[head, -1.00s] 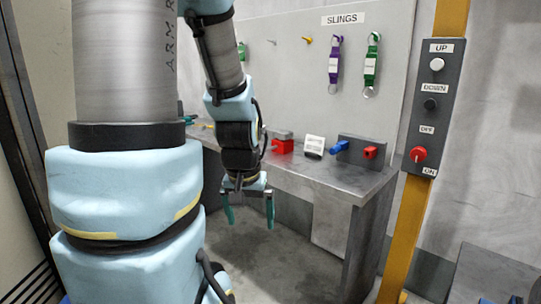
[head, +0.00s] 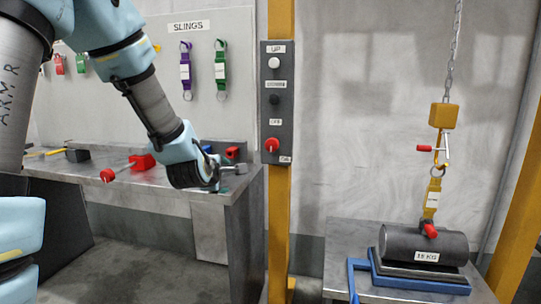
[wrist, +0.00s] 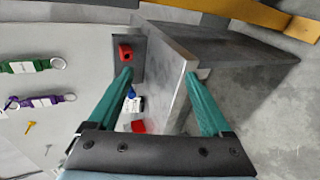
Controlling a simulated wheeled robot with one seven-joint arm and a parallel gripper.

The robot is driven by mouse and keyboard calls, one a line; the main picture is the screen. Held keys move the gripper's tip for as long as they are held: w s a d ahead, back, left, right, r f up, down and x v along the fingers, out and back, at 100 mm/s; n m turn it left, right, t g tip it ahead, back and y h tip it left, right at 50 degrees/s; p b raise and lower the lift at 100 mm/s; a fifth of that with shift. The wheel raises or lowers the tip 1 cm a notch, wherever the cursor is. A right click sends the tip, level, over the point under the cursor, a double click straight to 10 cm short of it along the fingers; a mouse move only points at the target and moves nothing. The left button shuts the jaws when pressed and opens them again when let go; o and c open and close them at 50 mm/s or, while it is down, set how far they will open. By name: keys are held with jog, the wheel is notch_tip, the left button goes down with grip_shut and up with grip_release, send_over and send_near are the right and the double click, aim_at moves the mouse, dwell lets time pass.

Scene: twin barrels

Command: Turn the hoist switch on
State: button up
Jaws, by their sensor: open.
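The hoist switch is a red knob (head: 271,145) low on a dark grey control panel (head: 290,115), fixed to a yellow post. An OFF label is just above it and an ON label is at its lower right. I cannot tell which way the knob points. Above it are a black DOWN button (head: 274,99) and a white UP button (head: 274,63). My gripper (head: 238,169) is left of and slightly below the knob in the head view, apart from it. In the wrist view my gripper (wrist: 158,73) is open with nothing held; the knob is not visible there.
A metal workbench (head: 245,195) lies below my gripper. A slings board (head: 150,80) stands behind it. At right, a chain hoist (head: 445,115) hangs above a 15 KG weight (head: 420,242) on a blue-framed stand. The yellow post (head: 280,230) rises beside the bench.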

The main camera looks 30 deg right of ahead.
aim_at(271, 147)
jog(key=s+d+r+n+t+h+b, duration=0.1)
jog(key=d+r+n+t+h, duration=0.1)
jog(key=d+r+n, duration=0.3)
jog(key=s+d+n+t+h, duration=0.1)
jog(key=d+n+h, duration=0.15)
jog(key=d, duration=0.45)
jog(key=shift+n+y, duration=0.25)
jog(key=shift+y, duration=0.1)
jog(key=p+x, duration=0.2)
jog(key=x, duration=0.7)
jog(key=shift+w+d, duration=0.15)
jog(key=shift+w, duration=0.25)
grip_shut()
